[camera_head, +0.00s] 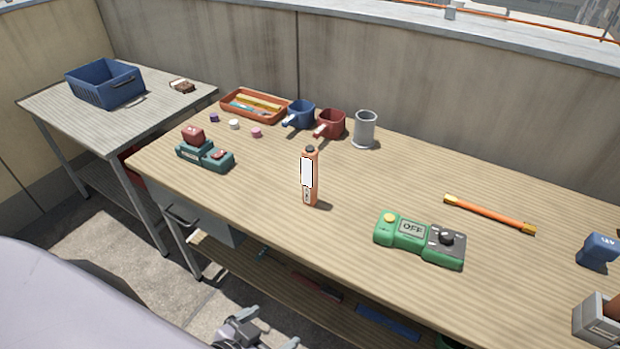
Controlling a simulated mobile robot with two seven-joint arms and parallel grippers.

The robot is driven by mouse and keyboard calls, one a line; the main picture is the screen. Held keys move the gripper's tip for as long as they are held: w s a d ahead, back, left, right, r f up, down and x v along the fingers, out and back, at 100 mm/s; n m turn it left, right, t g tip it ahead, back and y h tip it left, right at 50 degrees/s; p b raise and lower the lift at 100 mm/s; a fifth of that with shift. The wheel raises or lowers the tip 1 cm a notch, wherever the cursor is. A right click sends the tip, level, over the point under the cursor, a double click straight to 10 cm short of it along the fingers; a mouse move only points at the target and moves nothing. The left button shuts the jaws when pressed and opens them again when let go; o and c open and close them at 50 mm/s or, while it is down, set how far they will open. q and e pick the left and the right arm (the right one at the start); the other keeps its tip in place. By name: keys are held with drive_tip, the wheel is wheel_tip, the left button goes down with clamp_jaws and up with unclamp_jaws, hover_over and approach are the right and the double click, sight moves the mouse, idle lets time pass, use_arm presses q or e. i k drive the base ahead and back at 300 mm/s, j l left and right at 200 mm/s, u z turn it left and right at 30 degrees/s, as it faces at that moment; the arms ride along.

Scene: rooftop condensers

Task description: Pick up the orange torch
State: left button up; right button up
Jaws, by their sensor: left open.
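The orange torch (317,180) appears to be the slim orange body standing upright near the middle of the workbench (350,265). It has a white panel on its front and a dark knob on top. My left gripper (268,328) is low at the bottom edge of the picture, in front of the bench and below its top. It is open and empty, well apart from the torch, and partly cut off by the frame. My right gripper is not in view.
A green device marked OFF (411,230) and an orange rod with yellow ends (490,213) lie right of the torch. A grey cup (365,130), two mugs and an orange tray (231,107) stand behind. A teal device (215,158) is left. Bench around the torch is clear.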

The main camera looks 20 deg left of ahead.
sight(309, 161)
drive_tip(key=i+j, duration=0.1)
drive_tip(key=j, duration=0.45)
drive_tip(key=i+j+z, duration=0.15)
drive_tip(key=j, duration=0.95)
drive_tip(key=k, duration=0.2)
drive_tip(key=i, duration=0.25)
